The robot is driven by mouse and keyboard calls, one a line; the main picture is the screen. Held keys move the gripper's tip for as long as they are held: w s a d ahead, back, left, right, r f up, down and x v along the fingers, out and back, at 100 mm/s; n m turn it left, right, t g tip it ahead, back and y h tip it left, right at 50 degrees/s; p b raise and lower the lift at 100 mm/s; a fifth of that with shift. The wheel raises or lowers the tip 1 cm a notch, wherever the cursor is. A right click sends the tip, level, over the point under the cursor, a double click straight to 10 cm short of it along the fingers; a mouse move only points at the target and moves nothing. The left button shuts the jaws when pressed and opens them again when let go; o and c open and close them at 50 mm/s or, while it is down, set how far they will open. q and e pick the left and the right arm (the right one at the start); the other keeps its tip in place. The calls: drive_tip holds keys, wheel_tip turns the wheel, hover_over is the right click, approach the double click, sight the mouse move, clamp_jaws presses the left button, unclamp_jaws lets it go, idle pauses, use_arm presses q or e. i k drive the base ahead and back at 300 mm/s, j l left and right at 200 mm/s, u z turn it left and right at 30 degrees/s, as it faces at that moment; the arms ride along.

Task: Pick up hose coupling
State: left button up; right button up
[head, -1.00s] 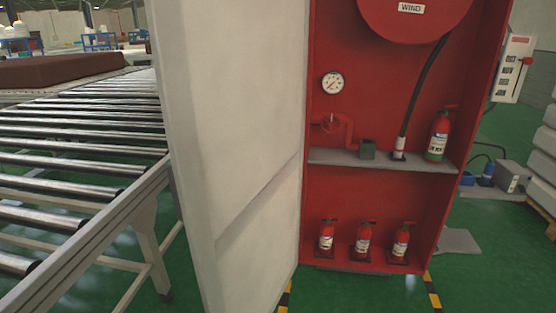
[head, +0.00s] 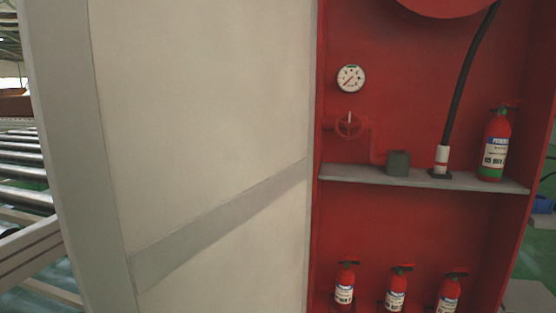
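A white coupling with a red band (head: 441,160) stands upright on the grey shelf (head: 415,178) of a red cabinet (head: 420,220). It sits at the lower end of a black hose (head: 466,80) that runs up to the red reel (head: 450,5) at the top. A small dark green block (head: 398,163) is on the shelf to its left, at the end of a red pipe. A fire extinguisher (head: 494,148) stands on the shelf to its right. Neither of my grippers is in view.
The open white cabinet door (head: 200,120) fills the left and middle. Roller conveyor (head: 22,175) shows beyond its left edge. A gauge (head: 351,78) and a red valve wheel (head: 348,124) are on the back wall. Several extinguishers, such as this one (head: 396,290), stand at the bottom.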

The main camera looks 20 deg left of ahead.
sight(440, 162)
drive_tip(key=z, duration=0.45)
drive_tip(key=l+z, duration=0.1)
drive_tip(key=z, duration=0.75)
drive_tip(key=i+z, duration=0.1)
drive_tip(key=z, duration=0.8)
drive_tip(key=i+z, duration=0.1)
drive_tip(key=z, duration=0.75)
drive_tip(key=i+j+z, duration=0.1)
drive_tip(key=z, duration=0.35)
drive_tip(key=j+z, duration=0.1)
drive_tip(key=z, duration=0.35)
drive_tip(key=i+j+z, duration=0.1)
drive_tip(key=z, duration=0.35)
drive_tip(key=j, duration=1)
drive_tip(key=k+j+z, duration=0.15)
drive_tip(key=j, duration=1.8)
drive_tip(key=j+z, duration=0.25)
drive_tip(key=j, duration=1.2)
drive_tip(key=i+j+u, duration=0.1)
drive_tip(key=j, duration=0.35)
